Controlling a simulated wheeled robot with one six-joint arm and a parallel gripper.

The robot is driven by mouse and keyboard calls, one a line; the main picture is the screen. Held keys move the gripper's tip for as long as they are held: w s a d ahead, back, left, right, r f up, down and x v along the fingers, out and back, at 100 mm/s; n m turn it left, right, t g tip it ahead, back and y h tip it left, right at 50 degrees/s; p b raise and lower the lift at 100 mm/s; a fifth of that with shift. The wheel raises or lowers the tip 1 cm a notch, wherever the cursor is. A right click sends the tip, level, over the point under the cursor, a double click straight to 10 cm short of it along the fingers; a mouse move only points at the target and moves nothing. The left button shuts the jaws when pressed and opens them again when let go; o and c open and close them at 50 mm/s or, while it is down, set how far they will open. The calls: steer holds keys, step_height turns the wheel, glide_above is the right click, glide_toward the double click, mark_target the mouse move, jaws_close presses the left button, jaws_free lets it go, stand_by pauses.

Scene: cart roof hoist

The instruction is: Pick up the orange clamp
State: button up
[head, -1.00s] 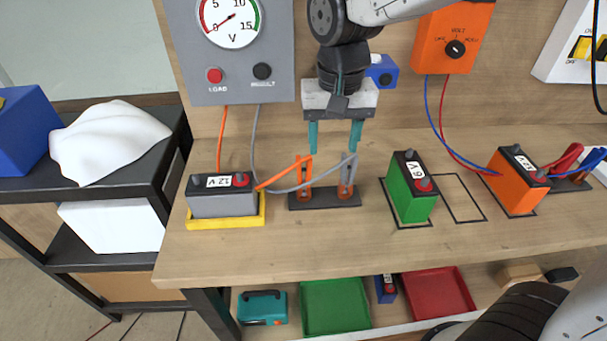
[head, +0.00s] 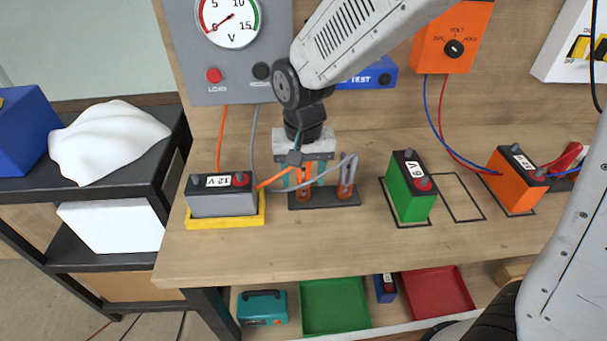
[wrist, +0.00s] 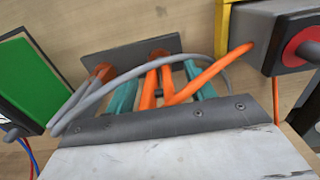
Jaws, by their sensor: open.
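The orange clamp (head: 304,192) stands in a dark holder (head: 325,203) on the workbench, with an orange cable running from it. My gripper (head: 302,178) points down over the clamp, its teal fingers open. In the wrist view the orange clamp (wrist: 152,92) lies between the two teal fingers, with a finger on either side. I cannot tell whether either finger touches it. Parts of the clamp are hidden by my fingers in the head view.
A grey clamp (head: 347,177) stands just right in the same holder, its cable looping close by. A grey 12 V battery (head: 221,203) in a yellow tray (head: 226,222) is to the left. A green 6 V battery (head: 410,190) is to the right. Bench front is clear.

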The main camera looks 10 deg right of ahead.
steer(key=shift+c, duration=0.3)
jaws_close()
steer(key=shift+r, duration=0.6)
step_height(320, 180, up, 2)
steer(key=shift+r, duration=0.15)
steer(key=s+d+r, duration=0.1)
steer(key=s, duration=1.5)
steer(key=shift+d+r, duration=0.25)
